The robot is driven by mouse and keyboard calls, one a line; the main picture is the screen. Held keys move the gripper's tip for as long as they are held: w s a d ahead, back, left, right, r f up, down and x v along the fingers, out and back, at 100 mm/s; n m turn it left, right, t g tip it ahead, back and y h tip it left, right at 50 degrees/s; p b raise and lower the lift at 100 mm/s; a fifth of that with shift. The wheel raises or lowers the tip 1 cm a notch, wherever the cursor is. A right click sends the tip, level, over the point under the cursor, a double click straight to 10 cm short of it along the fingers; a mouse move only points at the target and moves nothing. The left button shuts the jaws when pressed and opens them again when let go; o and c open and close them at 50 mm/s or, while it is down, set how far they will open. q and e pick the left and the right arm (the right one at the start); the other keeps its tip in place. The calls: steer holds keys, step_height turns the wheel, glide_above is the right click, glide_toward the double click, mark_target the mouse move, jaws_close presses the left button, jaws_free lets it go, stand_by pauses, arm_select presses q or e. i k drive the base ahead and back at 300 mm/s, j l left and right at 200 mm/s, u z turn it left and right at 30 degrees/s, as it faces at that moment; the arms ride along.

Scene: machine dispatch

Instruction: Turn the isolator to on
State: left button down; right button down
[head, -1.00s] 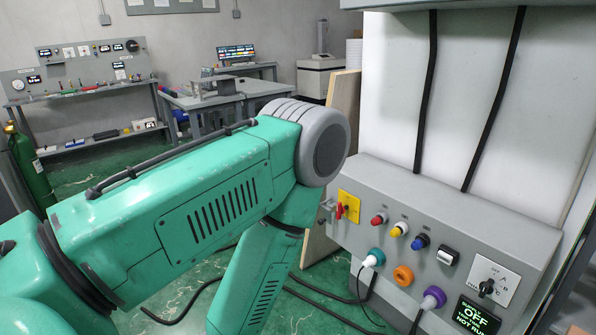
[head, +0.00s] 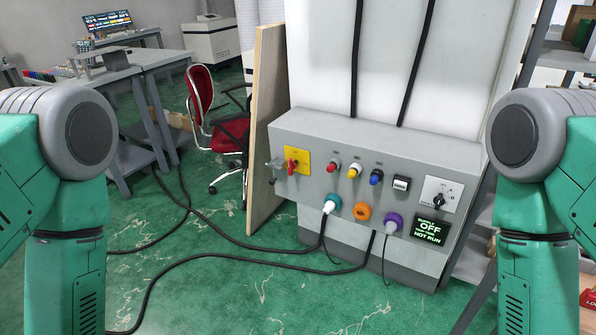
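The isolator, a red handle (head: 292,167) on a yellow plate (head: 303,158), sits at the left end of the grey control panel (head: 400,148). The handle looks roughly upright, but its exact setting is too small to read. A small screen (head: 429,229) at the panel's lower right reads OFF and NOT RUN. My two green arms stand at the left and right picture edges, apart from the panel. Both of my grippers are below the picture and cannot be seen.
Red, yellow and blue knobs, a rocker switch (head: 401,184) and a black rotary selector (head: 438,201) share the panel. Plugs and sockets sit below. Black cables (head: 240,241) cross the green floor. A wooden board (head: 265,130) stands left of the panel, near a red chair (head: 201,95).

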mark_target(292, 165)
steer(key=i+l+z, duration=0.15)
steer(key=i+z, duration=0.15)
steer(key=z, duration=0.15)
steer(key=i+z, duration=0.4)
